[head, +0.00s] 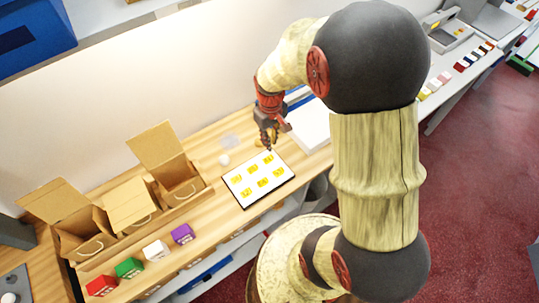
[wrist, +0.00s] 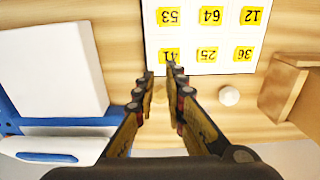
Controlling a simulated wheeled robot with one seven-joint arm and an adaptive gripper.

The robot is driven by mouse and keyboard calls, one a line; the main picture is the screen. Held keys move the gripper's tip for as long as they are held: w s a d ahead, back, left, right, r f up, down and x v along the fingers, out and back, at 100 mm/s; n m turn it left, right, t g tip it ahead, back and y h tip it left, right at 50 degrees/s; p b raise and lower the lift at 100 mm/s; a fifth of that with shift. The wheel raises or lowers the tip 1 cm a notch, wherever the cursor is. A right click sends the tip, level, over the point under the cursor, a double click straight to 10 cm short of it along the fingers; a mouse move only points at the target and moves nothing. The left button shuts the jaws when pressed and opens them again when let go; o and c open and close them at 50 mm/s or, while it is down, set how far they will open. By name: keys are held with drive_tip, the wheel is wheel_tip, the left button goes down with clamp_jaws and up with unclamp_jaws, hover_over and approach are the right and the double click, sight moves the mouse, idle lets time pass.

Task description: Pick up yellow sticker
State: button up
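A white sheet with a dark border (head: 268,190) lies on the wooden counter, with several yellow stickers (head: 263,183) in two rows. In the wrist view the sheet (wrist: 200,34) is at the top. Its stickers bear upside-down numbers, such as 53 (wrist: 169,16), 25 (wrist: 206,55) and 41 (wrist: 170,55). My gripper (head: 269,146) is above the counter by the sheet's far edge. In the wrist view its fingers (wrist: 162,72) are apart with their tips just below sticker 41. No sticker shows in the grip. A faint yellowish patch (wrist: 160,92) shows between the fingers.
A small white round object (head: 224,159) lies beside the sheet. Open cardboard boxes (head: 130,205) stand at the left. Red, green, white and purple blocks (head: 182,234) line the front edge. A white slab (wrist: 50,72) lies at the wrist view's left.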

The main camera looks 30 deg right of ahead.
sight(271, 156)
drive_tip(key=shift+w+f, duration=0.1)
drive_tip(key=shift+f, duration=0.85)
drive_tip(key=shift+f+b, duration=0.3)
drive_tip(key=f, duration=0.3)
drive_tip(key=f+b, duration=0.1)
drive_tip(key=shift+s+f, duration=0.15)
drive_tip(key=shift+s, duration=0.15)
drive_tip(key=shift+c, duration=0.8)
clamp_jaws()
